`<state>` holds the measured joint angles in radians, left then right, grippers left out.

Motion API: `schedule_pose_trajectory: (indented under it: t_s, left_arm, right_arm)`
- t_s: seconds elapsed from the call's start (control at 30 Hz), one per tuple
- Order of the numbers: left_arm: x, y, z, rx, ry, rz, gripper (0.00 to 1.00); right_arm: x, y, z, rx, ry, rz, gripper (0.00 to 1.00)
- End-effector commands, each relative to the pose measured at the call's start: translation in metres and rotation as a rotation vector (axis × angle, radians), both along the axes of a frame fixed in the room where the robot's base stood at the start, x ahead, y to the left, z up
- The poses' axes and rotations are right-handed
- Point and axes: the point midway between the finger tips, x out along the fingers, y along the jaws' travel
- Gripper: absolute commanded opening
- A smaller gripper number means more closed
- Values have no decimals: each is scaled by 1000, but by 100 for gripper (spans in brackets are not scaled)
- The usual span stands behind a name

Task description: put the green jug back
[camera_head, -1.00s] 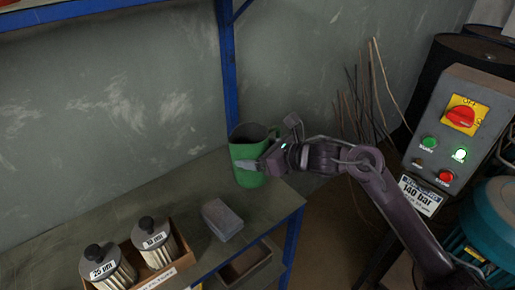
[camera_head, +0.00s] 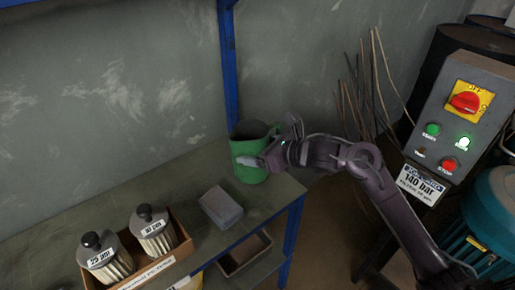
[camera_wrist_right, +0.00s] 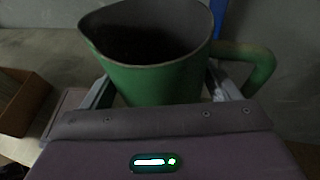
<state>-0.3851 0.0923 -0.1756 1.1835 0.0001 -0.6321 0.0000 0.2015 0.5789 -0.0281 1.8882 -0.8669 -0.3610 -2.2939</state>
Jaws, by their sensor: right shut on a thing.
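The green jug (camera_head: 247,170) is upright at the back right corner of the bench, beside the blue post. I cannot tell whether its base touches the bench top. My right gripper (camera_head: 256,161) comes in from the right and is shut on the jug's body. In the right wrist view the jug (camera_wrist_right: 150,75) stands between the two fingers, its open mouth dark inside and its handle to the right. The right gripper (camera_wrist_right: 160,92) has one finger on each side of it. My left gripper is not in view.
A grey block (camera_head: 221,207) lies on the bench (camera_head: 180,190) in front of the jug. A cardboard box (camera_head: 180,262) with two filter cartridges stands at the front left. A control box (camera_head: 455,120) and thin rods (camera_head: 365,95) are at the right.

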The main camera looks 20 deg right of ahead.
Motion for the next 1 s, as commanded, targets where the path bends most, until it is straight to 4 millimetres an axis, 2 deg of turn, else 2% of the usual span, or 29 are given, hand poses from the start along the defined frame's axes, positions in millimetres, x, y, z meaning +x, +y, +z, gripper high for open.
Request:
schedule_pose_trajectory:
  t_s: [0.57, 0.6, 0.7, 1.0]
  left_arm:
    - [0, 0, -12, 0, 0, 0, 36]
    - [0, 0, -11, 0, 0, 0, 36]
    - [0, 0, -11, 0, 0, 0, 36]
    - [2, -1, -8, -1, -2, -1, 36]
  right_arm:
    - [1, 0, -8, 1, -5, 0, 42]
    - [0, 0, -7, 1, -5, 0, 87]
    - [0, 0, -7, 0, -5, 0, 100]
    - [0, 0, -10, -1, 2, 1, 100]
